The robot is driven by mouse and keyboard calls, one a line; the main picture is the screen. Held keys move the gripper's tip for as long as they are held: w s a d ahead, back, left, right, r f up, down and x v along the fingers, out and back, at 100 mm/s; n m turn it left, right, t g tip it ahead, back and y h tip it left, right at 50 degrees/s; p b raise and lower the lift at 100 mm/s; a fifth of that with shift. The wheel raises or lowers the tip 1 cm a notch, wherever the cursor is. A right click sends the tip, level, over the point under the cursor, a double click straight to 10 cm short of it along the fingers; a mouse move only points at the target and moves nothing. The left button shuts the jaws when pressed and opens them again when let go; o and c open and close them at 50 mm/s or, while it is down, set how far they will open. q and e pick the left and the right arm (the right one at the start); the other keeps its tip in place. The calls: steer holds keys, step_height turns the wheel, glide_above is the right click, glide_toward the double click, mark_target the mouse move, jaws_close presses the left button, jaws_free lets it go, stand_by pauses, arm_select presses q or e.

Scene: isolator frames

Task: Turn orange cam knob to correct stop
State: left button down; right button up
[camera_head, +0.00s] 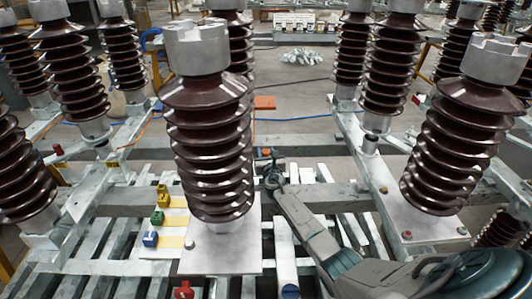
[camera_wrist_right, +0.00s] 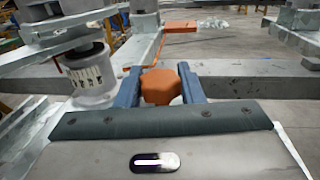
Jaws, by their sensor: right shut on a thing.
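The orange cam knob (camera_wrist_right: 161,87) is a faceted orange piece between the two blue-grey fingers of my right gripper (camera_wrist_right: 160,88) in the right wrist view. The fingers are shut on it from both sides. In the head view the orange knob (camera_head: 266,152) shows small, just beyond the tip of my right gripper (camera_head: 268,168), right of the central brown insulator. Its stop marks cannot be made out. My left gripper is not in either view.
A large ribbed insulator (camera_head: 208,140) stands close left of my right gripper, another insulator (camera_head: 462,140) at the right. A red knob (camera_head: 184,290) is at the front. An orange box (camera_head: 264,102) lies on the floor behind.

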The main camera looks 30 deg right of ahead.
steer(key=o, duration=1)
steer(key=shift+s, duration=0.1)
steer(key=shift+s+a, duration=0.15)
steer(key=shift+s, duration=0.1)
steer(key=p+v, duration=0.2)
steer(key=v, duration=0.8)
steer(key=shift+p, duration=0.4)
